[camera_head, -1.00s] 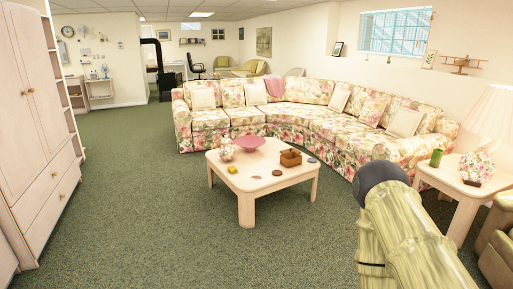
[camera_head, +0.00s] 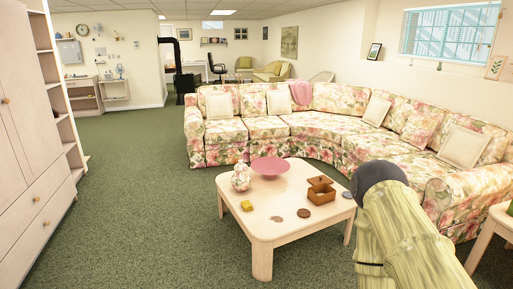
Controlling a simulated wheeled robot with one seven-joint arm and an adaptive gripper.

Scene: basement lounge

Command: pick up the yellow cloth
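A small yellow thing (camera_head: 247,205), which I take for the yellow cloth, lies on the left front part of the low wooden coffee table (camera_head: 285,228). It is too small to make out its folds. Just behind it stands a patterned jar (camera_head: 241,178). Part of my own arm shows at the lower right, over the right side of the view. My gripper is not in view, so I cannot see its fingers.
A cabinet (camera_head: 35,190) lines the left. Green carpet (camera_head: 150,190) is clear left of the table.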

